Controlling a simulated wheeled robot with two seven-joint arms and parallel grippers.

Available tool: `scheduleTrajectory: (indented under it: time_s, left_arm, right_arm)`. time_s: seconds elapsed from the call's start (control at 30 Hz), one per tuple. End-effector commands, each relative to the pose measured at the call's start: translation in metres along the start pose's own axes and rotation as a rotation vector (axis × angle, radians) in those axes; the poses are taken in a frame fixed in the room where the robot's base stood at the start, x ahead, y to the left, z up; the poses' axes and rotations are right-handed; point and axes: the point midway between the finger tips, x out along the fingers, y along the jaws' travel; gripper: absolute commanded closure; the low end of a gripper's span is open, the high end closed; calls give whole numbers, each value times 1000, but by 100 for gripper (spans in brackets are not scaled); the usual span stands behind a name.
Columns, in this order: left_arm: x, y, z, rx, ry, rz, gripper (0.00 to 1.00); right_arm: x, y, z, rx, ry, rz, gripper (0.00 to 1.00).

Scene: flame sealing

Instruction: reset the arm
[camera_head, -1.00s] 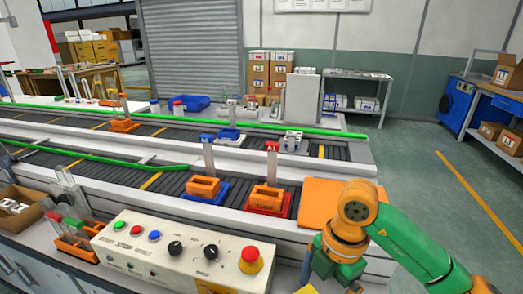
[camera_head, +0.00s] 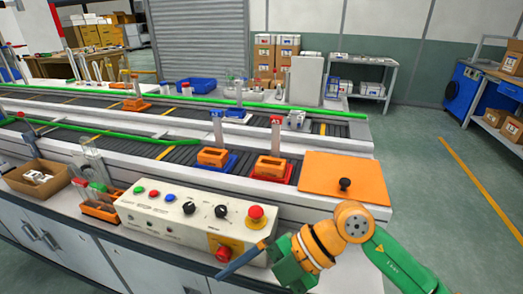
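My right gripper (camera_head: 243,258) is at the front of the workbench, by the lower right corner of the control box. Its green body (camera_head: 290,264) and orange wrist (camera_head: 322,243) show, and a dark finger-like part points left. I cannot tell whether it is open or shut. My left gripper is out of view. The control box (camera_head: 175,227) has several buttons, two black dials and a red emergency button (camera_head: 256,212) on yellow. A red knob (camera_head: 223,254) is on its front.
A cardboard box (camera_head: 38,178) and an orange rack (camera_head: 98,208) stand at left. Floor at right (camera_head: 430,190) is clear.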

Motion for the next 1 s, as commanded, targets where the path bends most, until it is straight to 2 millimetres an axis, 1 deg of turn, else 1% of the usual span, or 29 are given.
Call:
scheduleTrajectory:
  time_s: [0.03,0.07,0.1,0.13,0.17,0.2,0.23,0.27,0.3,0.33,0.37,0.4,0.43,0.47,0.5,0.53,0.57,0.6,0.63,0.67,0.7,0.77,0.8,0.87,0.9,0.97,1.0]
  left_arm:
    - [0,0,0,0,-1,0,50]
    - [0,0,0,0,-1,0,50]
    - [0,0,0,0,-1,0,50]
    - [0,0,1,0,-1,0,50]
    - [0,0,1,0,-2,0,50]
    - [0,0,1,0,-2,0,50]
    - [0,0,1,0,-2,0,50]
    - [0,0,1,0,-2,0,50]
    - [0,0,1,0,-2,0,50]
    - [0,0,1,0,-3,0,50]
    - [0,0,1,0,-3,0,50]
    - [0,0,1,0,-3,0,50]
    - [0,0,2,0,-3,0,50]
    - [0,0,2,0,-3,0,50]
    - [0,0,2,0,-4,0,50]
    - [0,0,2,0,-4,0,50]
    - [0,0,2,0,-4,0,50]
    - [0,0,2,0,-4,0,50]
    - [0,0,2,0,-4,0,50]
    - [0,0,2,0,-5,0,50]
    - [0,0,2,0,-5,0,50]
    - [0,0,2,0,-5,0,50]
    - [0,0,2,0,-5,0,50]
    - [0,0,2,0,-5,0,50]
    - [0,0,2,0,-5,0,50]
    - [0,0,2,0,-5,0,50]
    - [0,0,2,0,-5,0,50]
  right_arm:
    - [6,11,-19,-35,99,83,3]
    - [7,20,-32,-58,165,151,3]
    - [5,33,-51,-85,258,258,3]
    - [0,45,-64,-100,328,352,3]
    - [-8,57,-77,-106,396,462,3]
    - [-25,75,-89,-101,479,631,3]
    - [-43,88,-94,-81,531,775,3]
    - [-65,101,-93,-42,569,935,3]
    - [-97,114,-79,45,584,1164,3]
    - [-121,118,-58,139,564,1332,3]
    - [-141,116,-32,247,517,1481,3]
    - [-159,105,6,404,426,1636,3]
    - [-166,92,35,525,342,1720,3]
    - [-169,76,62,648,251,1780,3]
    - [-167,49,96,812,121,1824,3]
    - [-162,27,118,931,21,1833,3]
    - [-154,5,136,1044,-74,1823,3]
    - [-141,-25,154,1178,-191,1787,3]
    - [-131,-46,164,1267,-269,1750,3]
    - [-120,-67,171,1348,-342,1704,3]
    - [-106,-92,177,1444,-426,1636,3]
    - [-86,-127,180,1563,-533,1525,3]
    - [-74,-148,178,1634,-592,1446,3]
    - [-56,-177,173,1721,-669,1325,3]
    - [-45,-195,168,1773,-712,1242,3]
    - [-31,-220,158,1839,-765,1117,3]
    - [-21,-236,150,1878,-795,1031,3]
